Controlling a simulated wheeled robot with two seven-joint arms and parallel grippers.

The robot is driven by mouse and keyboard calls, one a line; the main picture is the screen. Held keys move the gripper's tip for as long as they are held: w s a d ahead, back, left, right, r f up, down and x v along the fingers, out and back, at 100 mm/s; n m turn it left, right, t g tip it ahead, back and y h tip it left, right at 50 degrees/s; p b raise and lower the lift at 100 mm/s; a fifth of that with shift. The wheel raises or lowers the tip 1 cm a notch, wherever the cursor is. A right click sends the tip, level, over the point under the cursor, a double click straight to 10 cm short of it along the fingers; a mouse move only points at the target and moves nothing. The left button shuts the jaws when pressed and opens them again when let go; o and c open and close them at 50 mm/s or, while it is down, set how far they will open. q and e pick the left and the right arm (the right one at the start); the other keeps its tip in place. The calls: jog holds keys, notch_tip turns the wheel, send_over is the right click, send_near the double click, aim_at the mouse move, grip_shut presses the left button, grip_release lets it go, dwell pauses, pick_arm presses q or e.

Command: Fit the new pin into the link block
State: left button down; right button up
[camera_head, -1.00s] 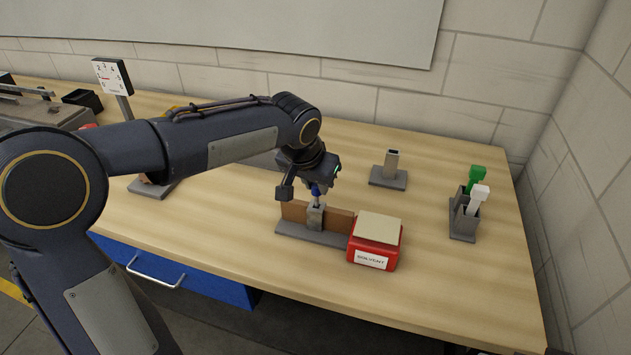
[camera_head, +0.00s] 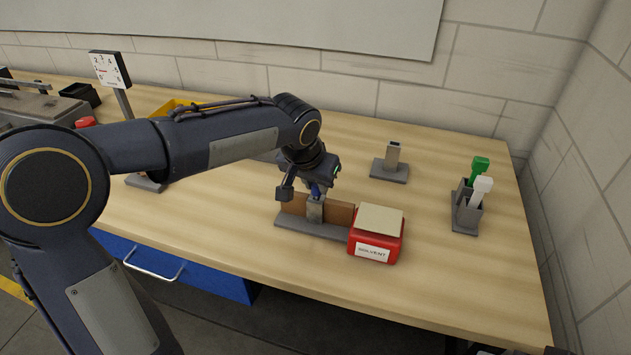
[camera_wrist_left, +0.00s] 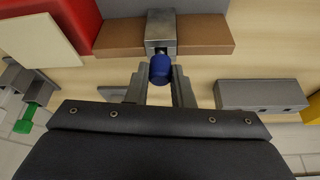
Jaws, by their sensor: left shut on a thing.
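The link block (camera_head: 314,210) is a small grey metal block standing between brown side pieces on a grey base. It also shows at the top of the left wrist view (camera_wrist_left: 161,28). My left gripper (camera_head: 316,190) is directly above it, pointing down, and is shut on the new pin by its blue head (camera_wrist_left: 160,69). In the head view the blue head (camera_head: 316,190) sits right at the block's top.
A red solvent box (camera_head: 375,237) with a beige top stands close at the right of the fixture. A grey upright holder (camera_head: 392,160) is behind it. A holder (camera_head: 466,213) with green and white handled tools stands far right. A dial post (camera_head: 112,75) is at back left.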

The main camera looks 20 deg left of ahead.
pick_arm(q)
jog(key=shift+f+b, duration=0.4)
jog(key=shift+f, duration=0.2)
jog(key=c, duration=1.2)
grip_release()
jog(key=shift+r, duration=0.1)
jog(key=shift+r, duration=0.1)
jog(key=v, duration=0.7)
jog(key=shift+s+r, duration=0.2)
jog(key=shift+r, duration=0.05)
